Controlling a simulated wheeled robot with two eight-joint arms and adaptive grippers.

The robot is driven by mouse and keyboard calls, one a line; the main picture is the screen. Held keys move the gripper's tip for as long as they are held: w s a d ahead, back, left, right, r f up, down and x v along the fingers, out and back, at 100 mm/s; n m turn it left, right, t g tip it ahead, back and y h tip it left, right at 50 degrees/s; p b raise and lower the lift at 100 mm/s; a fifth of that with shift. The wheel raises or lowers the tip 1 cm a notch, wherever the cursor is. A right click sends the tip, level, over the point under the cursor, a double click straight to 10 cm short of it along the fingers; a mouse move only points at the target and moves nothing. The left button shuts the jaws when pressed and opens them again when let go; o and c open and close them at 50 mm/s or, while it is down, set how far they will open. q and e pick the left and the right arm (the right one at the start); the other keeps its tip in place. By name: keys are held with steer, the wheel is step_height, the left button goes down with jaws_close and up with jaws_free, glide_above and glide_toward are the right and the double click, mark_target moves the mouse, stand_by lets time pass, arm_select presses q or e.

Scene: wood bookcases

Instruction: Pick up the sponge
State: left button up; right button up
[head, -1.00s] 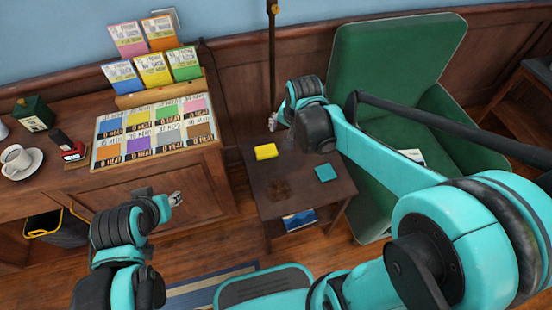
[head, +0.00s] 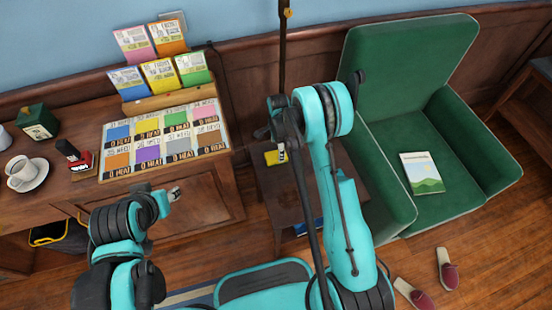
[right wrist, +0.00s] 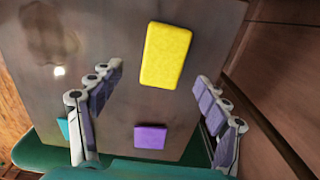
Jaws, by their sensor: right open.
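A yellow block (right wrist: 166,55), which looks like the sponge, lies flat on the small side table (right wrist: 110,30). In the head view the yellow block (head: 271,158) shows partly beside my right gripper (head: 281,150), whose arm hides much of the table. In the right wrist view my right gripper (right wrist: 158,118) is open and empty. Its fingers stand left and right, with the yellow block beyond their tips and apart from them. My left gripper (head: 174,194) is at the left, in front of the wooden cabinet, away from the table; its jaw state is unclear.
A purple block (right wrist: 150,136) and a teal block (right wrist: 63,128) also lie on the side table. A green armchair (head: 400,75) with a booklet (head: 421,173) stands to the right.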

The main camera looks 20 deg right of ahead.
mark_target(276, 156)
steer(key=f+b, duration=0.1)
steer(key=f, duration=0.2)
steer(key=f+b, duration=0.1)
steer(key=f, duration=0.1)
steer(key=shift+w+a+f+b, duration=0.2)
steer(key=shift+w+a+b, duration=0.05)
steer(key=shift+a+b, duration=0.1)
steer(key=shift+r, duration=0.1)
steer(key=c, duration=1)
steer(key=shift+c, duration=0.2)
steer(key=shift+r, duration=0.1)
step_height(276, 156, up, 5)
steer(key=p, duration=0.2)
steer(key=shift+f+p, duration=0.2)
steer(key=shift+p, duration=0.15)
steer(key=s+d+r+p, duration=0.3)
steer(key=d+r, duration=0.3)
steer(key=d, duration=0.5)
steer(key=shift+s+d+r+p, duration=0.15)
steer(key=shift+s+p, duration=0.15)
